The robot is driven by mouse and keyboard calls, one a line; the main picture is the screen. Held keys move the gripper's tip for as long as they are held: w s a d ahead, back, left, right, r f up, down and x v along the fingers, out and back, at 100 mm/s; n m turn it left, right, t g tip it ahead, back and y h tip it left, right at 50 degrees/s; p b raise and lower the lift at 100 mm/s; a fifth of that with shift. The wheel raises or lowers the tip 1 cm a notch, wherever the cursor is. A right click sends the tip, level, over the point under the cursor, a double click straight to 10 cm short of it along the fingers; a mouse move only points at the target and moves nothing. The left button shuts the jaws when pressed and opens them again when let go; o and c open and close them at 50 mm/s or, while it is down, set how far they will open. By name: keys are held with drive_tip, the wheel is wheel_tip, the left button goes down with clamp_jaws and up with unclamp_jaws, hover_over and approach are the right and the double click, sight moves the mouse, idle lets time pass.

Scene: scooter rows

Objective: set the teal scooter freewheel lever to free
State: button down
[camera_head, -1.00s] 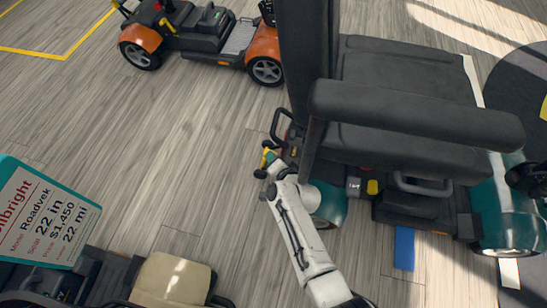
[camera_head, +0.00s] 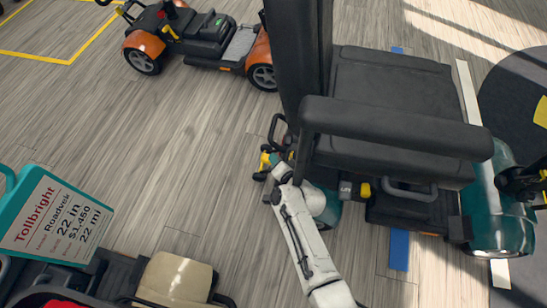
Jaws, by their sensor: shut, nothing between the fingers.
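The teal scooter stands at right, with a teal fender (camera_head: 497,215), a black seat (camera_head: 390,95) and a tall backrest. A yellow lever (camera_head: 265,159) shows at its left end, beside a black looped bar (camera_head: 276,128). My gripper (camera_head: 266,172) is shut and empty at the end of my white arm, right at the yellow lever. Whether it touches the lever cannot be told. The lever's base and any position marks are hidden or too small to read. A yellow knob (camera_head: 365,189) sits below the armrest.
An orange scooter (camera_head: 147,46) stands at upper left with a similar yellow lever (camera_head: 170,30).

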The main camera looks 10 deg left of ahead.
drive_tip(key=s+d+r+p, duration=0.2)
drive_tip(key=s+r+p, duration=0.3)
drive_tip(key=shift+s+d+r, duration=0.15)
drive_tip(key=shift+s+d, duration=0.1)
drive_tip(key=shift+s, duration=0.1)
idle(0.6)
